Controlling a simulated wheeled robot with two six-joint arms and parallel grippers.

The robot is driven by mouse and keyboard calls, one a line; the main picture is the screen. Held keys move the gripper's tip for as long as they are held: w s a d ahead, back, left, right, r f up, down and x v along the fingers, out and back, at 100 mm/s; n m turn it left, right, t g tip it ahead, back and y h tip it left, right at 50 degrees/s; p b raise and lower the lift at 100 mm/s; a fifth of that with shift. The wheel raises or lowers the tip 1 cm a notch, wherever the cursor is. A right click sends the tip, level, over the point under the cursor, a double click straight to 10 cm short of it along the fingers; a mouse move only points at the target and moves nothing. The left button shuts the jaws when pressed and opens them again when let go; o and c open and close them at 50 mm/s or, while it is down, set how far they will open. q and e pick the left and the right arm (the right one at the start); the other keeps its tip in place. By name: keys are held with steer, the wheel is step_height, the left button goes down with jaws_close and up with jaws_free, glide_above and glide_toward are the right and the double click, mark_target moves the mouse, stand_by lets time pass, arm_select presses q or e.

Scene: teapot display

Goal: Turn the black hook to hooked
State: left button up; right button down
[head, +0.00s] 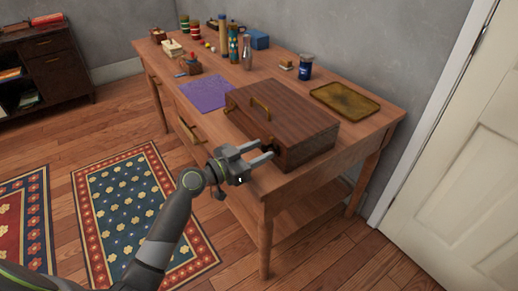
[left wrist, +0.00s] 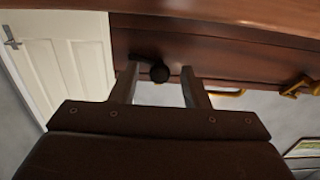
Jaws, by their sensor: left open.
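A dark brown wooden box (head: 300,108) sits on the table with brass handles. In the left wrist view the side of the box (left wrist: 225,58) fills the upper part. A small round black piece, which looks like the end of the black hook (left wrist: 160,73), sticks out from the box there. My left gripper (head: 268,151) is open at the front face of the box. In the left wrist view its two fingers (left wrist: 160,80) are on either side of the black piece, with gaps left. Whether the hook is hooked cannot be told.
The wooden table (head: 375,120) also holds a purple cloth (head: 207,93), a brass tray (head: 345,100), a blue jar (head: 305,68) and several bottles at the back. A white door (head: 455,180) is at the right. Rugs (head: 140,205) lie on the floor at the left.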

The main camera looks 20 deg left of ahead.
arm_select(q)
steer(key=shift+w+d, duration=0.15)
steer(key=shift+w, duration=0.05)
jaws_close()
